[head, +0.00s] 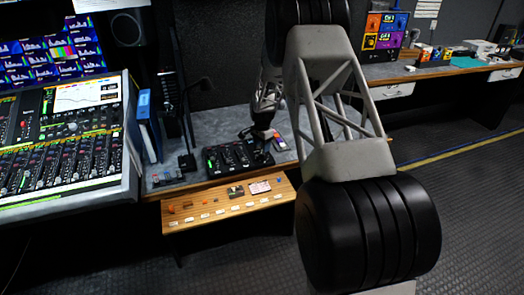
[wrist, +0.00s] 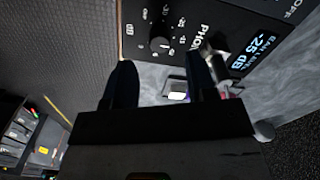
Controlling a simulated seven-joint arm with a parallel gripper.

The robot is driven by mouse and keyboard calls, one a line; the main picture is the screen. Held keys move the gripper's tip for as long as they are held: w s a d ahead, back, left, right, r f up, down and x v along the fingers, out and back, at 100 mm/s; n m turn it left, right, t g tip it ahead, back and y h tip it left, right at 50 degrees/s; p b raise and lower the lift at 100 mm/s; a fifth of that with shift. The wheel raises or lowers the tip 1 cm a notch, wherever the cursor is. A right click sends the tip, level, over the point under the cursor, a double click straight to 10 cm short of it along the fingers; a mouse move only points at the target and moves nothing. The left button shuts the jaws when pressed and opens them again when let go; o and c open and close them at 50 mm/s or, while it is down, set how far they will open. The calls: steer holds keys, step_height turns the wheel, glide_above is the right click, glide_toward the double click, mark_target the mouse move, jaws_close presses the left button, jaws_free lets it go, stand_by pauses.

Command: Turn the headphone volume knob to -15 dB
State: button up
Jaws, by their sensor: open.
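In the wrist view, a black panel marked PHON… (wrist: 197,38) carries a black round knob (wrist: 160,43) with a dotted scale of small white marks around it. A small display (wrist: 250,58) on the panel reads what looks like EAR LEVEL, -25 dB. My gripper (wrist: 160,65) is open, one dark finger on each side of the picture, with the knob lying between and beyond the fingertips. I cannot tell whether the fingers touch it. In the head view my gripper (head: 262,135) is small, over the desk, at the right end of a black mixer; the knob cannot be made out there.
A silver plug-like part (wrist: 215,60) stands by the right finger. The black mixer (head: 232,155) lies left of my gripper. A large console (head: 75,140) stands at left.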

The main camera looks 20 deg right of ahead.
mark_target(262, 153)
steer(key=shift+r, duration=1.65)
steer(key=shift+r, duration=0.1)
steer(key=shift+s+a+r, duration=0.1)
steer(key=shift+r, duration=0.15)
steer(key=s+a+r+n+t, duration=0.1)
steer(key=s+a+r+n, duration=0.3)
steer(key=s+r, duration=0.9)
steer(key=s+a+r+n, duration=0.3)
steer(key=s+a+r, duration=0.3)
steer(key=s+r, duration=0.7)
steer(key=s+a+r+n, duration=0.1)
steer(key=s+n, duration=0.1)
steer(key=s, duration=0.9)
steer(key=s+a+r+n+t, duration=0.1)
steer(key=s+a+n, duration=0.1)
steer(key=s, duration=0.9)
steer(key=s+a+r+n, duration=0.1)
steer(key=s+a+n, duration=0.1)
steer(key=s, duration=0.9)
steer(key=shift+s+r+t, duration=0.15)
steer(key=shift+r+t, duration=0.1)
steer(key=shift+t, duration=0.05)
